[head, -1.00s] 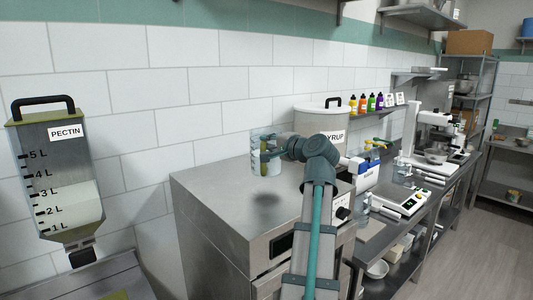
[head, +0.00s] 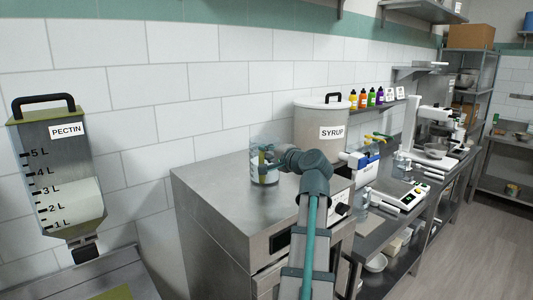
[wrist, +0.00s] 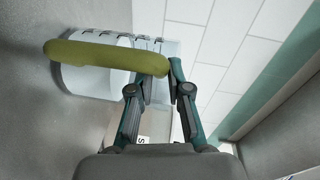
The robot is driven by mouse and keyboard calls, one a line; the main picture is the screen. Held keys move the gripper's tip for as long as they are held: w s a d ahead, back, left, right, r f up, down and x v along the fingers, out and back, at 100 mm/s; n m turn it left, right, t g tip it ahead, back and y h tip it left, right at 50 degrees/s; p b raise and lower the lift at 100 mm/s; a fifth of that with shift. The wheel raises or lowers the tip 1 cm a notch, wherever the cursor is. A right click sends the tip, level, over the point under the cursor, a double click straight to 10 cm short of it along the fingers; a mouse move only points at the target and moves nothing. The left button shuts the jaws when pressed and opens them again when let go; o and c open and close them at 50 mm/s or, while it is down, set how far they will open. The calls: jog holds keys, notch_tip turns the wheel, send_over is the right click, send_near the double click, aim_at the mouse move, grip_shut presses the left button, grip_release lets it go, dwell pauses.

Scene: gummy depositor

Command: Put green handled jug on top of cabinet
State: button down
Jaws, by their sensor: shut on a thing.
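The clear jug (head: 265,174) with the green handle is at the top of the steel cabinet (head: 215,195), upright in the head view. Its base looks on or very close to the cabinet top; I cannot tell if it bears its weight. My gripper (head: 268,160) is shut on the jug's green handle from the right side. In the wrist view the green handle (wrist: 105,57) runs to between the fingers of my gripper (wrist: 162,72). The clear body (wrist: 90,82) lies behind the handle.
A syrup pot (head: 318,140) stands behind my arm at the right. A pectin hopper (head: 60,175) is at the far left. The tiled wall (head: 180,90) runs behind the cabinet. The front left of the cabinet top is bare.

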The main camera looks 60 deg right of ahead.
jog(key=c, duration=1.6)
grip_release()
jog(key=shift+f, duration=0.15)
jog(key=o, duration=0.5)
jog(key=b+v, duration=0.3)
jog(key=v, duration=0.9)
jog(key=shift+s, duration=0.1)
